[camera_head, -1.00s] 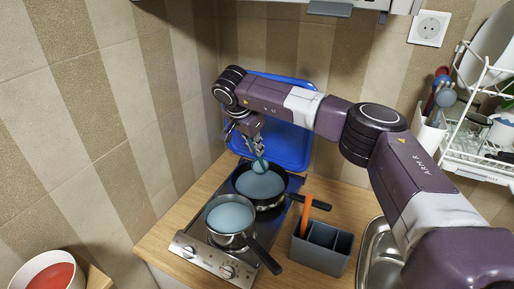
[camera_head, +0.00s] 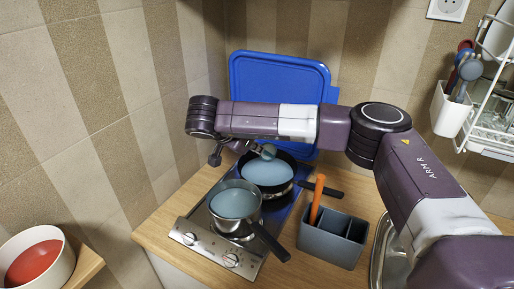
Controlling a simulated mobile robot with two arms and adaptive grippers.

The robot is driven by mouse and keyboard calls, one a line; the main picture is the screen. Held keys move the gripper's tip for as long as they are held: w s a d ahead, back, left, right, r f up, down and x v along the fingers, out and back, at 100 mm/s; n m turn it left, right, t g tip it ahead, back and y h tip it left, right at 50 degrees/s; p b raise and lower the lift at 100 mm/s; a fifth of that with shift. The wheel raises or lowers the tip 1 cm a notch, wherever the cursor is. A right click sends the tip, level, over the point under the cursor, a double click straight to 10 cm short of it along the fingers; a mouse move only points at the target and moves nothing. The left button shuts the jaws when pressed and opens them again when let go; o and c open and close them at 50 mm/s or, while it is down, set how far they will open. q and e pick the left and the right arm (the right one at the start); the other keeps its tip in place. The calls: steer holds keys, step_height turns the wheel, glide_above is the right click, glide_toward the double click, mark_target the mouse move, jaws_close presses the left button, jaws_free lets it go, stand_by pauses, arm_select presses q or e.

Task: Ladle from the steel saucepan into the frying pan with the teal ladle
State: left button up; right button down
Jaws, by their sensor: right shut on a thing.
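The steel saucepan (camera_head: 234,204) stands on the front of the hob, filled with blue-grey content, its black handle pointing to the lower right. The frying pan (camera_head: 268,173) sits behind it on the hob, with similar blue-grey content and a dark handle to the right. My right gripper (camera_head: 246,146) is partly hidden under its own wrist. It is shut on the teal ladle (camera_head: 268,152), whose bowl is over the far part of the frying pan and looks tilted. Whether the bowl holds anything cannot be seen. My left gripper is out of view.
A grey divided holder (camera_head: 330,241) with an orange-handled utensil (camera_head: 316,198) stands right of the hob. A blue board (camera_head: 275,80) leans on the back wall. A sink (camera_head: 385,255) and dish rack (camera_head: 490,125) are at the right; a red-filled bowl (camera_head: 35,262) is lower left.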

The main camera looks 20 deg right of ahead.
steer(key=s+a+f+t+h+b, duration=0.2)
steer(key=a+f+t+h+b, duration=0.1)
steer(key=f+h+b, duration=0.2)
steer(key=shift+f+t+b, duration=0.3)
steer(key=shift+f+b, duration=1.05)
steer(key=shift+b, duration=0.5)
steer(key=shift+s, duration=0.1)
stand_by(0.5)
stand_by(0.5)
steer(key=r+g+y+p, duration=0.1)
steer(key=r+p, duration=0.1)
steer(key=p, duration=0.1)
steer(key=w+d+r+g+y+p, duration=0.1)
steer(key=r+p, duration=0.1)
steer(key=p, duration=0.1)
steer(key=d+r+y+p, duration=0.1)
steer(key=r+y+p, duration=0.1)
steer(key=r+p, duration=0.1)
steer(key=shift+w+d+g+p, duration=0.1)
steer(key=shift+w+g+p, duration=0.2)
steer(key=shift+g+p, duration=0.15)
steer(key=w+d+r+m+g+y+p, duration=0.3)
steer(key=r+m+y+p, duration=0.4)
steer(key=m, duration=0.6)
step_height(320, 180, up, 3)
steer(key=shift+w+d+f+m+g+p, duration=0.2)
steer(key=shift+w+d+m+g+p, duration=0.15)
steer(key=shift+w+d+p, duration=0.55)
